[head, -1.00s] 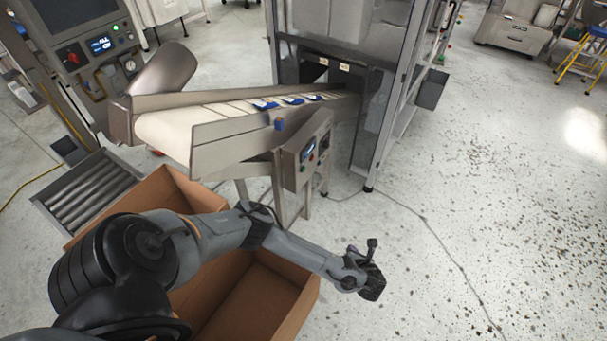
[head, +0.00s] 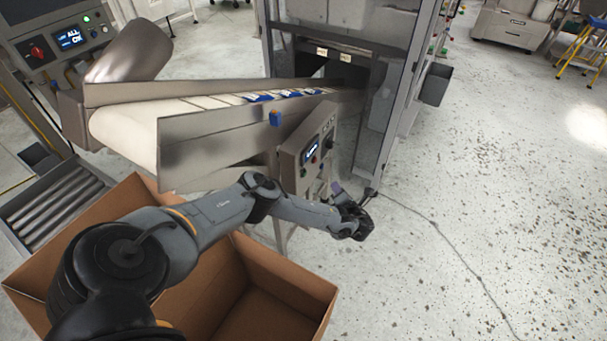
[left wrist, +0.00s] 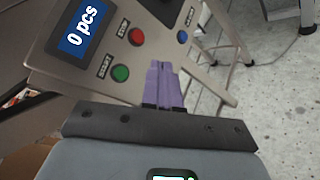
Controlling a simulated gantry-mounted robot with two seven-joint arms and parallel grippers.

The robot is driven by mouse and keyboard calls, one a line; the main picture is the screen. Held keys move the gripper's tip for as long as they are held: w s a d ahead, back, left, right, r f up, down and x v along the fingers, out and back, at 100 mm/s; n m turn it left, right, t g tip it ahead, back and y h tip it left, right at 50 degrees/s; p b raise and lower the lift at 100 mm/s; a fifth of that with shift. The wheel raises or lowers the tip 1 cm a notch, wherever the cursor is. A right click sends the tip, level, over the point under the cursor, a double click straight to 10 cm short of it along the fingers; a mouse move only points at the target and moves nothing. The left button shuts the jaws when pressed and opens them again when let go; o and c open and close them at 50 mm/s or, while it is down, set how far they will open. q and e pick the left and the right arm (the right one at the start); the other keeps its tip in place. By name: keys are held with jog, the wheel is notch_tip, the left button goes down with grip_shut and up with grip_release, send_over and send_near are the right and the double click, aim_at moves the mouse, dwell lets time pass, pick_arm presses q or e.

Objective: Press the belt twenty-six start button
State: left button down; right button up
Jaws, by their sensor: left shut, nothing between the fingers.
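A grey control box (head: 308,152) hangs on the side of the conveyor belt (head: 193,107). In the left wrist view its panel has a display (left wrist: 84,30) reading "0 pcs". A green button (left wrist: 121,73) labelled START sits below a red button (left wrist: 136,37), with a blue button (left wrist: 183,37) to the right. My left gripper (head: 337,187) is beside the box's lower right. Its purple fingers (left wrist: 163,72) are shut and empty, pointing up the panel, right of the green button. I cannot tell whether they touch the panel. My right gripper is out of view.
A second panel (head: 70,40) reading "ALL OK" stands at the upper left. A tall metal cabinet (head: 350,62) is at the belt's far end. The floor to the right is mostly clear.

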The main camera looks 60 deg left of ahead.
aim_at(305, 174)
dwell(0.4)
pick_arm(q)
jog(key=shift+a, duration=0.1)
jog(key=s+a, duration=0.5)
jog(key=a, duration=0.2)
jog(key=shift+p, duration=0.45)
dwell(0.6)
dwell(0.8)
jog(key=shift+a, duration=0.15)
dwell(0.5)
